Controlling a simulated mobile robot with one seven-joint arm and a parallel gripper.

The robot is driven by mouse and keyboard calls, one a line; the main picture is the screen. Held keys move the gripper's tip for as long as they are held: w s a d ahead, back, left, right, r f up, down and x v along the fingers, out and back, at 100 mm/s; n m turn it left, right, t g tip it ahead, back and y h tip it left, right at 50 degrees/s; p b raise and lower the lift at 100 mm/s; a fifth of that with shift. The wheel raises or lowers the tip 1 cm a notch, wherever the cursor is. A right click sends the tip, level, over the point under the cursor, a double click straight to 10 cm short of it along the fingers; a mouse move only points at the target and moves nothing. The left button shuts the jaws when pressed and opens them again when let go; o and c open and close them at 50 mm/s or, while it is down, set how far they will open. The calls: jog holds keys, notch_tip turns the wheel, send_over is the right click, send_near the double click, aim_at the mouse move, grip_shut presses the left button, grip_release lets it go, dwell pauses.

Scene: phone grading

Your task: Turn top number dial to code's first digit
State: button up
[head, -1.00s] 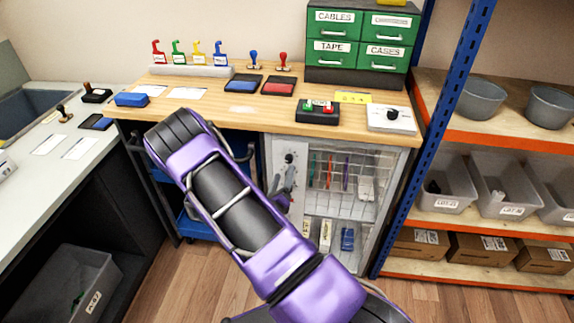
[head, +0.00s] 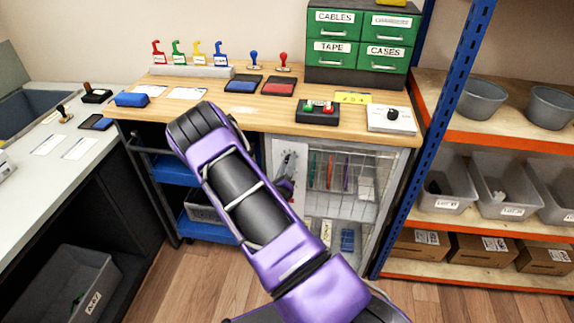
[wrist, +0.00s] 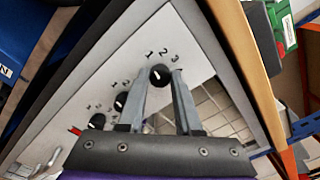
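The top number dial (wrist: 160,75), a black knob with a white mark, is on a pale panel (wrist: 185,40) marked 1, 2, 3 around it. My gripper (wrist: 161,78) has one finger on each side of this dial, with a small gap seeming to show; contact is unclear. The middle dial (wrist: 121,101) and lower dial (wrist: 97,122) sit beyond the left finger. In the head view the panel (head: 290,150) is on the cabinet front, its dials mostly hidden behind my gripper (head: 287,186). A yellow note (head: 353,97) on the bench bears digits too small to read surely.
The cabinet's wire-grid door (head: 340,185) is right of the panel. The wooden bench top (head: 220,110) overhangs above, with a button box (head: 318,112) and a white knob box (head: 391,120) on it. A blue cart (head: 205,228) stands left under the bench.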

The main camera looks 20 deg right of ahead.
grip_shut()
jog(key=shift+m, duration=3.8)
jog(key=o, duration=0.8)
grip_release()
